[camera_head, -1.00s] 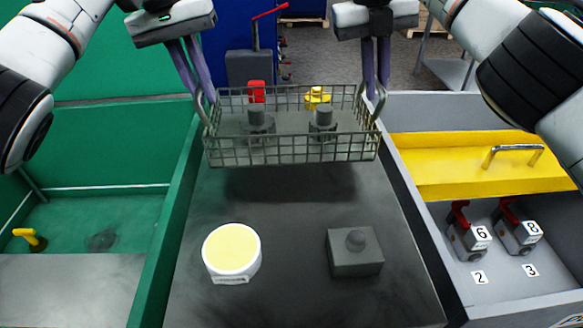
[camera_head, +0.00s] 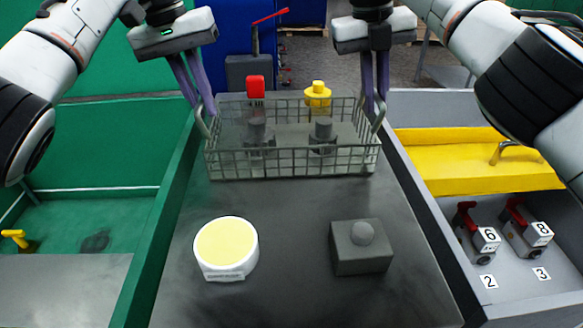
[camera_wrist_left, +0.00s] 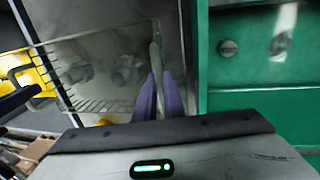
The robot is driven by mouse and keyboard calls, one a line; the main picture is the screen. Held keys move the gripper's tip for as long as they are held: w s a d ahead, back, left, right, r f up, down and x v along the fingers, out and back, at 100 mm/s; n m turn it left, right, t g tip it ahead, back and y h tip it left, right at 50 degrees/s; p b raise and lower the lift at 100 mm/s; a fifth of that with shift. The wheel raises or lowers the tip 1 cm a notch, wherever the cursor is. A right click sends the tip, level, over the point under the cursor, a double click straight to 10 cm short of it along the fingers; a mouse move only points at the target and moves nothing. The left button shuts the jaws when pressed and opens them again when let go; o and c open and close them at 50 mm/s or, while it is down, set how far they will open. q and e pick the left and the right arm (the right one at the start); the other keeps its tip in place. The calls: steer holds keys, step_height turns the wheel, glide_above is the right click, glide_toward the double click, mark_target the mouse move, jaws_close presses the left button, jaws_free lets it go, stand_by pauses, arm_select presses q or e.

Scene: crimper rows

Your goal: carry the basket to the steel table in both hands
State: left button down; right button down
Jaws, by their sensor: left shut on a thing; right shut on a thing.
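The grey wire basket (camera_head: 292,160) hangs level between my two grippers over the middle of the dark grey top (camera_head: 300,215), possibly the steel table. It holds two dark grey knobbed pieces (camera_head: 257,135) (camera_head: 322,135). My left gripper (camera_head: 203,102) is shut on the basket's left handle, and my right gripper (camera_head: 375,103) is shut on the right handle. In the left wrist view, my purple fingers (camera_wrist_left: 160,100) close around the handle bar, with the basket mesh (camera_wrist_left: 95,100) beside them. I cannot tell whether the basket bottom touches the surface.
A round yellow-topped white piece (camera_head: 226,245) and a grey block with a ball (camera_head: 361,246) stand nearer on the top. Red (camera_head: 255,87) and yellow (camera_head: 317,93) pieces stand behind the basket. A green wall (camera_head: 165,220) runs left; a grey bin with numbered crimpers (camera_head: 480,240) lies right.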

arm_select(q)
steer(key=c, duration=1.8)
jaws_free()
steer(key=shift+s, duration=0.1)
steer(key=shift+c, duration=0.2)
arm_select(e)
steer(key=c, duration=1.8)
jaws_free()
steer(key=shift+c, duration=0.2)
arm_select(q)
steer(key=shift+r+p, duration=0.15)
steer(key=shift+p, duration=0.15)
arm_select(e)
steer(key=shift+r, duration=0.1)
